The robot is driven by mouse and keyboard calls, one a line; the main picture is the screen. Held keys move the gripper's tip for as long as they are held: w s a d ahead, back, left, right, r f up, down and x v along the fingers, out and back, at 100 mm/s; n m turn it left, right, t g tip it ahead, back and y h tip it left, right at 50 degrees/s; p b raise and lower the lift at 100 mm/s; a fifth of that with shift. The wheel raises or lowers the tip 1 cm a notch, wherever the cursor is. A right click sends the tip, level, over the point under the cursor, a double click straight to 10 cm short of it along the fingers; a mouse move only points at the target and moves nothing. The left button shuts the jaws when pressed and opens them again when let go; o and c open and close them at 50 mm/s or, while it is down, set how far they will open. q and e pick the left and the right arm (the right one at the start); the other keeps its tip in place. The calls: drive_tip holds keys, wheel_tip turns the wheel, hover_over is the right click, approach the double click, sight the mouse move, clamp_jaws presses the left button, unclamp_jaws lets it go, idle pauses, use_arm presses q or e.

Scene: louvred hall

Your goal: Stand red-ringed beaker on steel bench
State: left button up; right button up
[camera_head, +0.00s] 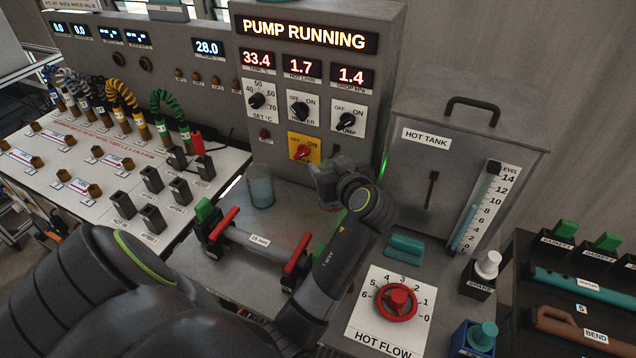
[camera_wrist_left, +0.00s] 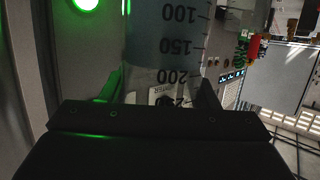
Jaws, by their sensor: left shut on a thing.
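My left gripper (camera_head: 328,188) is above the steel bench (camera_head: 190,278), in front of the control panel. In the left wrist view its fingers (camera_wrist_left: 160,92) are shut on a clear graduated beaker (camera_wrist_left: 165,45), whose marks read 100, 150 and 200. In the head view the gripper and wrist hide most of this beaker; a faint reddish edge (camera_head: 330,208) shows below the fingers. I cannot tell whether its base touches the bench. Another bluish glass beaker (camera_head: 260,188) stands on the bench to the left. My right gripper is not in view.
A pipe section (camera_head: 255,246) with red and green clamps lies in front. The hot tank (camera_head: 452,170) stands right. A red valve wheel (camera_head: 397,301), teal block (camera_head: 405,248) and spare knob (camera_head: 485,268) sit right. A switch board (camera_head: 120,175) is left. Some bench is bare at front left.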

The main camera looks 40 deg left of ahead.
use_arm(q)
wheel_tip(320, 180, down, 8)
drive_tip(key=shift+r+p, duration=0.1)
drive_tip(key=shift+p, duration=0.45)
drive_tip(key=o, duration=1)
drive_tip(key=shift+f, duration=0.25)
drive_tip(key=o, duration=0.5)
drive_tip(key=shift+r, duration=0.1)
